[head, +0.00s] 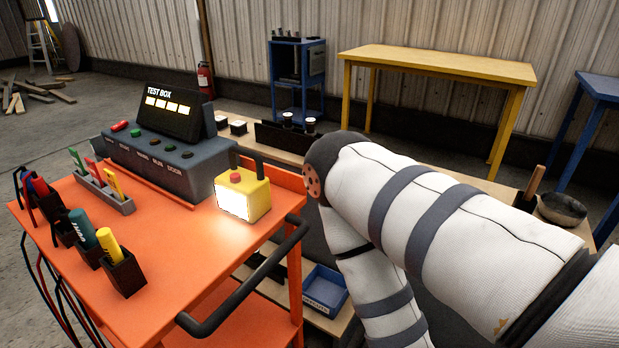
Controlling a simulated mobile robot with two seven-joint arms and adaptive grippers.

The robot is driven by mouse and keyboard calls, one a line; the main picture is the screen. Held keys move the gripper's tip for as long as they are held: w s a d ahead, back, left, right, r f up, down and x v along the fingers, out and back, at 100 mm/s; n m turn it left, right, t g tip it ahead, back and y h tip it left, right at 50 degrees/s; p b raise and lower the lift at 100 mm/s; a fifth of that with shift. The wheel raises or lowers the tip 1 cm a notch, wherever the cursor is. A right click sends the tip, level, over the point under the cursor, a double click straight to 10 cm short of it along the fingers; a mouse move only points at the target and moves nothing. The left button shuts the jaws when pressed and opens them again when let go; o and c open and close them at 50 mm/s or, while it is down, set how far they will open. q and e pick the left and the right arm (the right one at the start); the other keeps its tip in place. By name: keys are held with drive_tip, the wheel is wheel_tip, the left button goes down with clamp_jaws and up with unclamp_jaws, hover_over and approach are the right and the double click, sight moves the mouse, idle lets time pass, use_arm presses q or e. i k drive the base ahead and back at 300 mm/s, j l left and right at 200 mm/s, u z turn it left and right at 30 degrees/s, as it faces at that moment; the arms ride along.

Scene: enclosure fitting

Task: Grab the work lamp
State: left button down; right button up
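The work lamp (258,204) is a small yellow box with a red button on top and a bright white front face. It stands upright on the orange cart (165,250), near the right edge, and its light falls on the cart top. My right arm crosses the right side of the head view, bent at the elbow to the right of the lamp, with the forearm running down out of the picture. My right gripper is out of view. My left arm and gripper are not in view. Nothing is holding the lamp.
A dark test box (160,150) stands behind the lamp. A grey holder (118,203) with coloured items and black cups (124,274) with markers stand left. A black handle (250,285) runs along the cart's near right side. A lower bench with a blue bin (325,287) lies beyond.

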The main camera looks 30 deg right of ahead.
sight(249, 200)
drive_tip(key=z, duration=0.7)
drive_tip(key=k, duration=0.05)
